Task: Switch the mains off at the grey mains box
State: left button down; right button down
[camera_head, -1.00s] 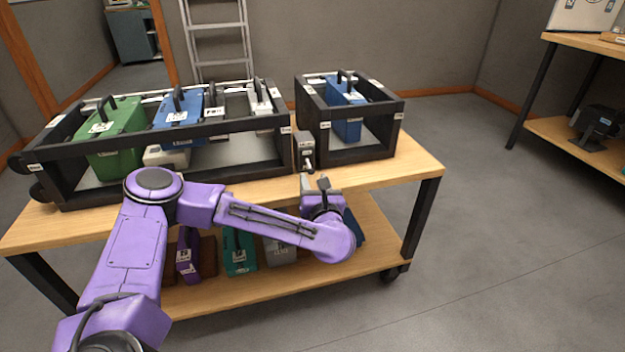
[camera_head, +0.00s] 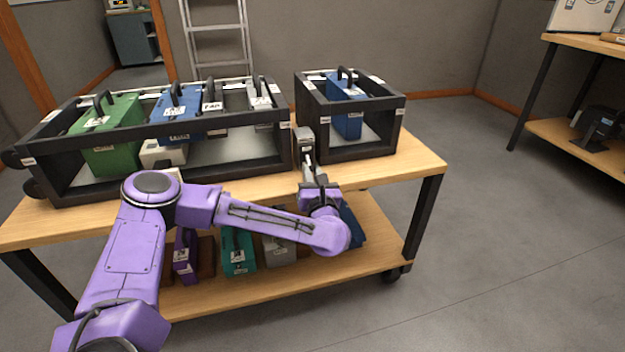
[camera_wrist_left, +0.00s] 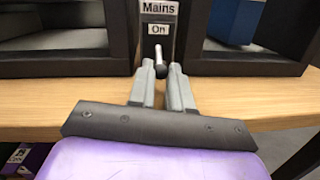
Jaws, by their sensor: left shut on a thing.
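The grey mains box (camera_head: 304,140) stands on the cart's top between the two black racks. In the left wrist view its front (camera_wrist_left: 157,35) bears the labels "Mains" and "On". My left gripper (camera_head: 311,168) reaches up to the box from the front. In the left wrist view its fingers (camera_wrist_left: 167,75) are close together around the lever's tip, shut on it. My right gripper does not show.
A long black rack (camera_head: 217,149) with green, blue and grey modules is to the left. A smaller black rack (camera_head: 368,152) with a blue module is to the right. The cart's wooden top (camera_head: 415,161) is bare at the right. More modules stand on its lower shelf.

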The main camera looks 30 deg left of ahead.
pick_arm(q)
jog(key=c, duration=1.1)
grip_release()
jog(key=shift+o, duration=0.2)
jog(key=shift+s+d, duration=0.15)
jog(key=b+v, duration=0.7)
jog(key=v, duration=0.3)
jog(key=shift+f, duration=0.2)
